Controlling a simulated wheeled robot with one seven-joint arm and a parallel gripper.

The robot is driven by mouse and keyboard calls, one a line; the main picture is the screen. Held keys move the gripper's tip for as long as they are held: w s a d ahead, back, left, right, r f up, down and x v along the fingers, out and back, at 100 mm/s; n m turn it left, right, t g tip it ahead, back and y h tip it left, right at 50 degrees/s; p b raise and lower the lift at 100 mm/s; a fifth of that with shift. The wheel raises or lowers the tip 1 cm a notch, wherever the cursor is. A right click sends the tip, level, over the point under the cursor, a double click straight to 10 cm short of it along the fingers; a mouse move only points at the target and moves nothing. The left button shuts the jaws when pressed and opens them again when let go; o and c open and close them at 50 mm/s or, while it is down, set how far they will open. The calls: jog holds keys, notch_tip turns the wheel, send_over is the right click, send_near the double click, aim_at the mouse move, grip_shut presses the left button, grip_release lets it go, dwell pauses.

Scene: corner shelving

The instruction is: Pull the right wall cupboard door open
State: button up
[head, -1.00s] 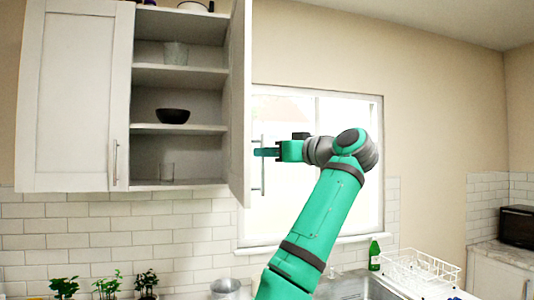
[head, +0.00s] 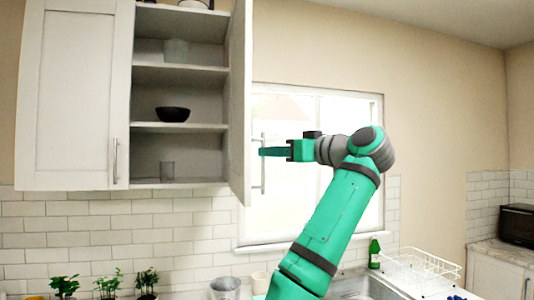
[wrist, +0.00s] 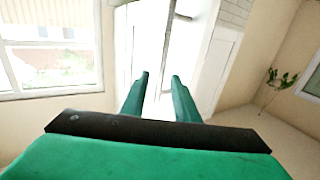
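The right wall cupboard door (head: 240,100) stands swung well out from the cupboard, seen nearly edge-on. Its vertical bar handle (head: 263,180) is on the outer face, towards the window. My gripper (head: 261,151) points left at the handle, with its fingertips around the handle's line. In the wrist view my gripper (wrist: 160,80) shows two green fingers apart with a clear gap. The white door (wrist: 148,40) is ahead of them there, with a thin upright bar beyond the fingertips. I cannot tell whether the fingers still touch the handle.
The open cupboard shelves (head: 180,74) hold a dark bowl (head: 172,114) and glasses. The left door (head: 72,95) is shut. A window (head: 320,170) is behind my arm. Below are potted plants (head: 107,284), a green bottle (head: 374,254) and a dish rack (head: 420,268).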

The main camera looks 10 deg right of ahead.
jog(key=v, duration=0.7)
jog(key=shift+s+d, duration=0.2)
jog(key=shift+d, duration=0.05)
